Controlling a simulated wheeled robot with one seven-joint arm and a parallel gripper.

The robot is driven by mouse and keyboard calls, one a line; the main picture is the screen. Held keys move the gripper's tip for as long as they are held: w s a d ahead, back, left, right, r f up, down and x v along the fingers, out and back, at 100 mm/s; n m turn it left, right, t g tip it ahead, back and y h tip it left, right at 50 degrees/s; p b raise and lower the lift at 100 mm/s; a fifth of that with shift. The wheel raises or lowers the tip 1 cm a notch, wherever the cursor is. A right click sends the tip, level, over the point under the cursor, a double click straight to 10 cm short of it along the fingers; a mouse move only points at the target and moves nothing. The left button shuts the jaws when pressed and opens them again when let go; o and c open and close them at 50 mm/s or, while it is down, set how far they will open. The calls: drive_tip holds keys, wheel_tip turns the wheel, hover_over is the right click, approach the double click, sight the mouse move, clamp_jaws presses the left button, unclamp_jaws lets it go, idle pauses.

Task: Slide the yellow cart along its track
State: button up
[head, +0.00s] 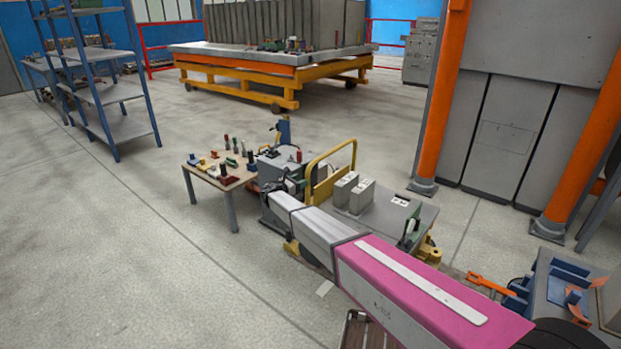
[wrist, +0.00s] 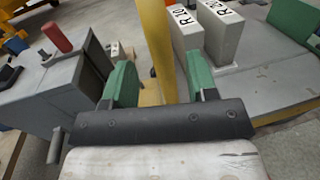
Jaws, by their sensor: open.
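The yellow cart (head: 400,212) stands on the floor in the middle of the head view, with a grey deck and an upright yellow hoop handle (head: 331,152) at its left end. In the wrist view a yellow post of the handle (wrist: 158,40) runs up between and beyond my green fingertips. My gripper (wrist: 162,82) is open, with a finger on each side of that post. Whether either finger touches it I cannot tell. In the head view my arm partly hides the cart's near side, and I cannot make out the track.
Two grey blocks (head: 354,193) stand on the deck beside the handle. A small table of tools (head: 217,172) and grey equipment are left of the cart. A blue-grey bench (head: 550,295) is at lower right, orange posts (head: 447,100) behind. Floor at left is open.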

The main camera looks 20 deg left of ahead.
drive_tip(key=x, duration=0.6)
drive_tip(key=shift+w, duration=0.2)
drive_tip(key=shift+d, duration=0.2)
clamp_jaws()
